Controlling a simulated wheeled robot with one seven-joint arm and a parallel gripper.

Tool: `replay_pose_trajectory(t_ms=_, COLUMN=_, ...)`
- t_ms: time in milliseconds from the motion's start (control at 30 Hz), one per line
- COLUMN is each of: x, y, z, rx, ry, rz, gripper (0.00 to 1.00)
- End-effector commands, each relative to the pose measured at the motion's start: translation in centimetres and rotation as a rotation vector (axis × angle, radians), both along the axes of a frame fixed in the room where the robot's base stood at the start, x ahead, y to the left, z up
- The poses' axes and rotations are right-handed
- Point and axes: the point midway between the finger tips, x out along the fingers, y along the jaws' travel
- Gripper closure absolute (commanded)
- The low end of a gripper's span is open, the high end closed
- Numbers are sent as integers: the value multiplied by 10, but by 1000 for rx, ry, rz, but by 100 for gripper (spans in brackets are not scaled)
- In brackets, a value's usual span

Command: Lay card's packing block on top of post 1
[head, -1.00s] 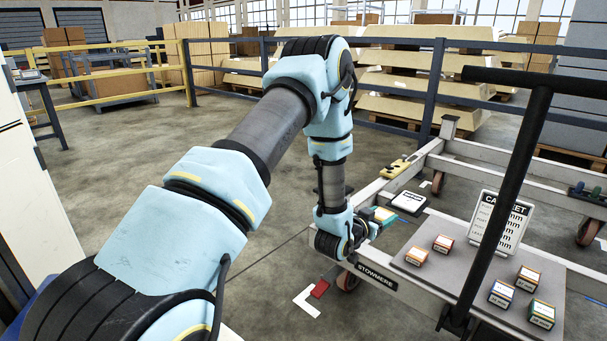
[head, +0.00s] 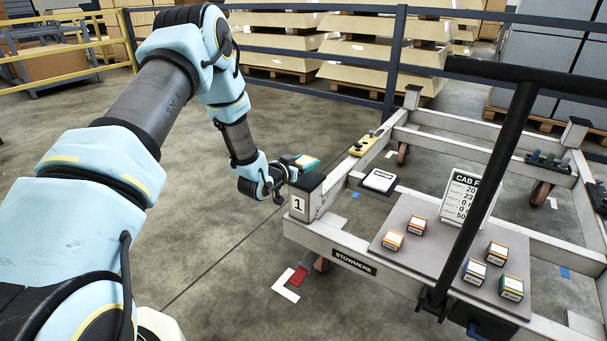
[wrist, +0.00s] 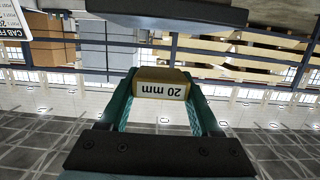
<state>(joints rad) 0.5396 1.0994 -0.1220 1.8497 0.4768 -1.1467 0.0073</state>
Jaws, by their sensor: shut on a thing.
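My gripper (head: 304,163) is shut on a tan packing block (wrist: 161,84) labelled "20 mm", seen upside down between the teal fingers in the wrist view. In the head view the block is small and mostly hidden by the fingers. Post 1 (head: 306,197) is the trolley's near-left corner post, with a dark top and a white "1" plate. The gripper shows just behind and above the post top, apart from it as far as I can tell.
Several labelled blocks (head: 474,271) sit on the grey board (head: 440,250). A white-topped device (head: 380,181) and a yellow tool (head: 364,145) rest along the trolley's left rail. The black handle (head: 490,170) rises in front. Open floor lies left of the trolley.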

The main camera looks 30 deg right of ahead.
Motion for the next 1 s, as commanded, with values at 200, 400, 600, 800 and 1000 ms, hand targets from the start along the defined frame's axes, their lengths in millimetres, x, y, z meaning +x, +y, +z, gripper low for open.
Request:
replay_pose_trajectory(t_ms=200, x=0, y=0, z=-20, rx=0, ry=1, rz=0, gripper=91)
replay_pose_trajectory(t_ms=400, x=0, y=0, z=-42, rx=0, ry=1, rz=0, gripper=91)
replay_pose_trajectory(t_ms=600, x=0, y=0, z=-42, rx=-1, ry=-1, rz=1, gripper=91)
replay_pose_trajectory(t_ms=800, x=0, y=0, z=-45, rx=-1, ry=-1, rz=1, gripper=31)
replay_pose_trajectory(t_ms=1000, x=0, y=0, z=-45, rx=-1, ry=-1, rz=1, gripper=9)
